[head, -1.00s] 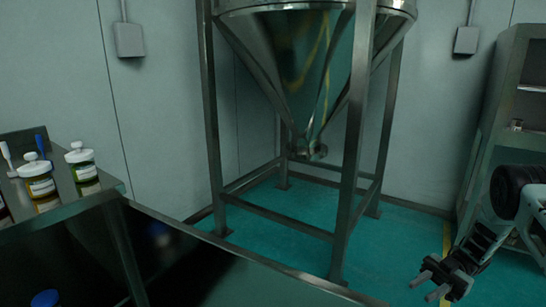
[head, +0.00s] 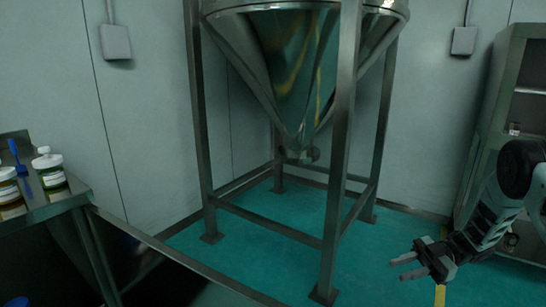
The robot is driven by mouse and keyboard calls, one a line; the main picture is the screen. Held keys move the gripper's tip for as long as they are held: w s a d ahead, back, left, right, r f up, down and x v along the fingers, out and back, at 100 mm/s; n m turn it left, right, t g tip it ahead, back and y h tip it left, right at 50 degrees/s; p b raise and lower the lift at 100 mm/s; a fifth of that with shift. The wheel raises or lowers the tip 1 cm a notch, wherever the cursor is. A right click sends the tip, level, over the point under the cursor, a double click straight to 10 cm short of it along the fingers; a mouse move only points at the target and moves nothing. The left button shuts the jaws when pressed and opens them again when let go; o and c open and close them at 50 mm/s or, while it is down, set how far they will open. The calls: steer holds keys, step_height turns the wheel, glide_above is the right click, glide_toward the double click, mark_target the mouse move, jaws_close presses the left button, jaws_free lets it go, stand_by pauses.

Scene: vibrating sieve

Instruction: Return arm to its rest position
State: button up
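My gripper (head: 405,267) is at the lower right of the head view. Its two fingers point left and stand apart, with nothing between them. It hangs in free air over the green floor, to the right of the steel frame and apart from it. My arm reaches in from the right edge, bent at a dark joint.
A steel cone hopper (head: 290,75) stands on a four-legged frame (head: 341,150) in the middle. A steel table (head: 68,197) at left holds jars with white lids (head: 49,167) and a blue tool (head: 16,155). A cabinet (head: 510,90) stands behind my arm at right. Green floor (head: 270,250) is open between.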

steer(key=w+a+r+m+t+h, duration=0.2)
steer(key=w+r+m+t+h, duration=0.55)
steer(key=w+r+t, duration=0.4)
steer(key=s+d+r+m+t+h, duration=0.2)
steer(key=d+m+h, duration=0.1)
steer(key=m+h, duration=0.2)
steer(key=s+a+m+g+h, duration=0.25)
steer(key=s+m+g, duration=0.6)
steer(key=s, duration=1.85)
steer(key=s+a+r+n+g, duration=0.1)
steer(key=s+a+n, duration=0.2)
steer(key=s+a, duration=0.4)
steer(key=s+a+r+n+g, duration=0.1)
steer(key=s+a+n, duration=0.35)
steer(key=a, duration=0.55)
step_height(320, 180, up, 18)
steer(key=s+p, duration=0.1)
steer(key=p, duration=1.7)
steer(key=shift+s+a+f, duration=0.2)
steer(key=shift+s+a, duration=0.05)
